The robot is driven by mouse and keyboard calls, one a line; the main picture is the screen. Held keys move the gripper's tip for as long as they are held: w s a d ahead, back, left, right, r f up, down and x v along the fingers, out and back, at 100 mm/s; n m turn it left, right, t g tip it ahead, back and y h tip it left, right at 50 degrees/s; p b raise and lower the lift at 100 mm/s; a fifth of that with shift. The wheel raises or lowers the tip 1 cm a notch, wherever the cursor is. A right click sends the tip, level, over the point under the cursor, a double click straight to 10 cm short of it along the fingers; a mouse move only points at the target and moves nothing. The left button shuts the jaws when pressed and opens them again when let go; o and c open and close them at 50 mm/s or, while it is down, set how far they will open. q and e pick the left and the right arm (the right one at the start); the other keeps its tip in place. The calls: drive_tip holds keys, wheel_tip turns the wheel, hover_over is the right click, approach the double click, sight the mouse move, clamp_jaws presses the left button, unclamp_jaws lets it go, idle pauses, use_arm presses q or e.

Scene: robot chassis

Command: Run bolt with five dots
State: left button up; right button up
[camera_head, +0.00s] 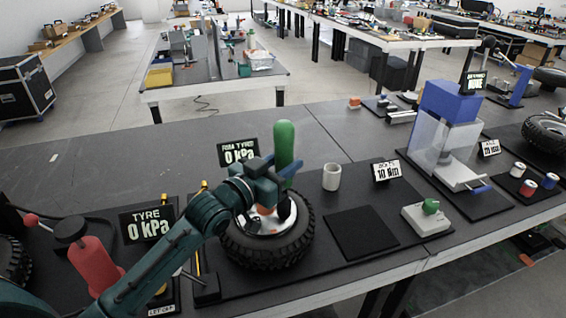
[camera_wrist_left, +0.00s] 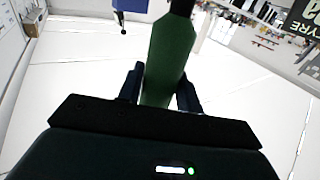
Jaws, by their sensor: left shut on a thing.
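My left gripper (camera_head: 279,174) is shut on a green-handled tool (camera_head: 284,143), which stands nearly upright above the wheel. In the left wrist view, the green tool (camera_wrist_left: 171,55) sits between the two dark fingers of the gripper (camera_wrist_left: 162,88). The wheel (camera_head: 267,252) lies flat, with a black tyre and a pale rim. The tool's dark lower end overlaps the rim in the head view; I cannot tell whether it touches a bolt. My arm hides part of the rim. I cannot make out any bolt with five dots. My right gripper is out of view.
A pale cup (camera_head: 332,177) and an empty black mat (camera_head: 361,232) lie right of the wheel. A red-handled device (camera_head: 94,262) and pressure signs (camera_head: 147,223) are at left.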

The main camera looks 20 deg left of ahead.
sight(277, 145)
use_arm(q)
drive_tip(key=shift+f, duration=0.3)
wheel_tip(277, 145, up, 6)
drive_tip(key=p, duration=0.5)
drive_tip(key=shift+w, duration=0.1)
